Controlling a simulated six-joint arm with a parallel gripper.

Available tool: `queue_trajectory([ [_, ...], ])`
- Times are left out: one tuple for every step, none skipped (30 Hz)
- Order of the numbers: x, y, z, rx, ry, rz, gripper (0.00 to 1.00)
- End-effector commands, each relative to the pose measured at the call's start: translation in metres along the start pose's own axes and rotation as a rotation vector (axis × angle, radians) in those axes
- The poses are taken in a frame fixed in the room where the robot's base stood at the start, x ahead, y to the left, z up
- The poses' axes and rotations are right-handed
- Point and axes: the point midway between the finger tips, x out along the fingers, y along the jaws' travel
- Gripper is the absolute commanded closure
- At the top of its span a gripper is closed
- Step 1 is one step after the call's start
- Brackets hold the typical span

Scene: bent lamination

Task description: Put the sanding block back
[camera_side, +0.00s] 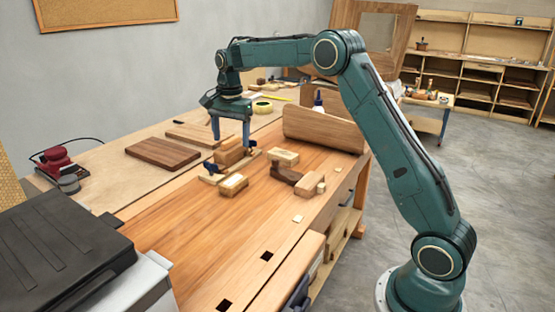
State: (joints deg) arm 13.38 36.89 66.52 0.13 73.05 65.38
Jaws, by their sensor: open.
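My gripper (231,144) points down over the workbench (190,235) with its two fingers apart. A brown wooden block (229,155) lies directly below and between the fingertips; I cannot tell whether they touch it. It seems to rest on a pale wooden strip with dark clamp-like parts at its ends. A small block with a pale top (233,184) lies just in front. Another pale-topped block (283,157) lies to the right, near a dark brown shaped piece (286,174) and a light block (310,184). Which of these is the sanding block is not clear.
A curved wooden panel (323,130) stands at the right edge, with a bottle (318,102) behind it. Dark boards (163,152) lie at the left, near a red sander (56,163). A black-lidded machine (55,250) fills the front left. The front bench top is mostly clear.

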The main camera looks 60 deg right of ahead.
Motion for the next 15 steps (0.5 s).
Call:
queue_trajectory([
  [-0.014, 0.007, 0.008, -0.039, 0.006, -0.013, 0.28],
  [-0.020, 0.011, 0.012, -0.062, 0.009, -0.020, 0.28],
  [-0.028, 0.016, 0.018, -0.095, 0.014, -0.030, 0.28],
  [-0.034, 0.020, 0.022, -0.120, 0.017, -0.037, 0.28],
  [-0.040, 0.025, 0.026, -0.144, 0.020, -0.043, 0.28],
  [-0.048, 0.030, 0.032, -0.176, 0.025, -0.052, 0.28],
  [-0.053, 0.035, 0.036, -0.200, 0.029, -0.059, 0.28],
  [-0.058, 0.040, 0.040, -0.224, 0.033, -0.066, 0.28],
  [-0.065, 0.047, 0.046, -0.256, 0.038, -0.074, 0.28],
  [-0.069, 0.052, 0.050, -0.280, 0.042, -0.080, 0.28],
  [-0.074, 0.057, 0.054, -0.305, 0.047, -0.087, 0.28],
  [-0.080, 0.064, 0.060, -0.337, 0.053, -0.096, 0.28],
  [-0.084, 0.070, 0.064, -0.360, 0.057, -0.102, 0.28],
  [-0.088, 0.075, 0.068, -0.385, 0.062, -0.108, 0.28],
  [-0.093, 0.083, 0.074, -0.416, 0.068, -0.116, 0.28],
])
